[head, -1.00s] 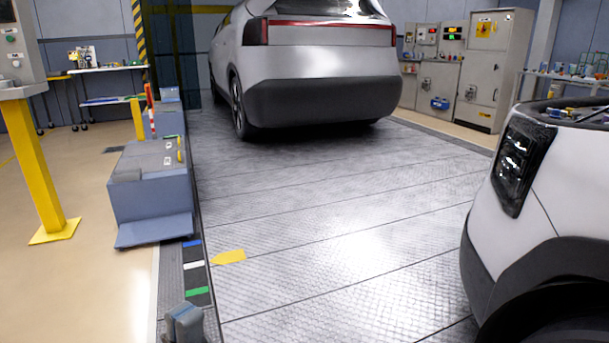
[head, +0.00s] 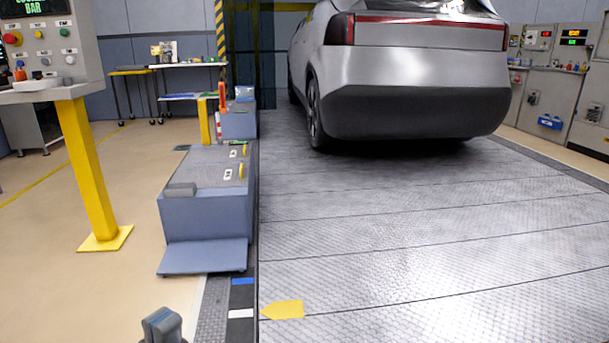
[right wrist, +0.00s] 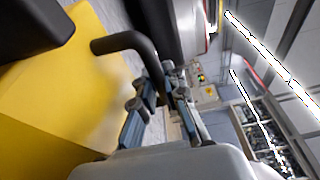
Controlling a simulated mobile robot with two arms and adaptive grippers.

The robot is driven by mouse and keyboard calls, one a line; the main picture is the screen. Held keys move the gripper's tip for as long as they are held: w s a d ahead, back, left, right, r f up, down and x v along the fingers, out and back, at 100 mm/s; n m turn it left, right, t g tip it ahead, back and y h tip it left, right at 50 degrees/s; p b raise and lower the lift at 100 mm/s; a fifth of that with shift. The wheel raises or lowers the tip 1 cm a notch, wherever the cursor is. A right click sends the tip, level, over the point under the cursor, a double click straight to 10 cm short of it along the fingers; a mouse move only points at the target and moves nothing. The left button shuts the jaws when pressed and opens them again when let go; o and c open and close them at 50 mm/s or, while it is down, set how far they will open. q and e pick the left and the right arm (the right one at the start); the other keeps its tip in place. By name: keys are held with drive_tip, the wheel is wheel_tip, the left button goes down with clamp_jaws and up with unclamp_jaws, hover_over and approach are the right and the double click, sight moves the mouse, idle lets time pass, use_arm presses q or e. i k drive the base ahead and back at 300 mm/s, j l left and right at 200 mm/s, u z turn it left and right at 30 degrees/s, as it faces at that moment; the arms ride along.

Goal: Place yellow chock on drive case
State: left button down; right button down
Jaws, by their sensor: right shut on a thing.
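The yellow chock (right wrist: 60,95) fills the left of the right wrist view, with a dark bent handle (right wrist: 125,42). My right gripper (right wrist: 165,105) is shut on the chock's handle; it is not in the head view. A long low blue-grey case (head: 205,212), which looks like the drive case, stands on the floor left of the plated lane in the head view.
A silver car (head: 420,100) stands ahead on the lane. A control panel on a yellow post (head: 90,180) stands at left. A flat yellow floor marker (head: 283,310) lies at the lane's near left edge. Floor between post and case is clear.

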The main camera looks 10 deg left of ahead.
sight(226, 258)
drive_tip(key=i+u, duration=0.1)
drive_tip(key=i, duration=0.6)
drive_tip(key=i+l+u, duration=0.15)
drive_tip(key=i, duration=0.6)
drive_tip(key=i+l+u, duration=0.15)
drive_tip(key=i+u, duration=0.3)
drive_tip(key=i+l+u, duration=0.7)
drive_tip(key=u, duration=0.15)
drive_tip(key=i+l+u, duration=0.2)
drive_tip(key=l, duration=0.2)
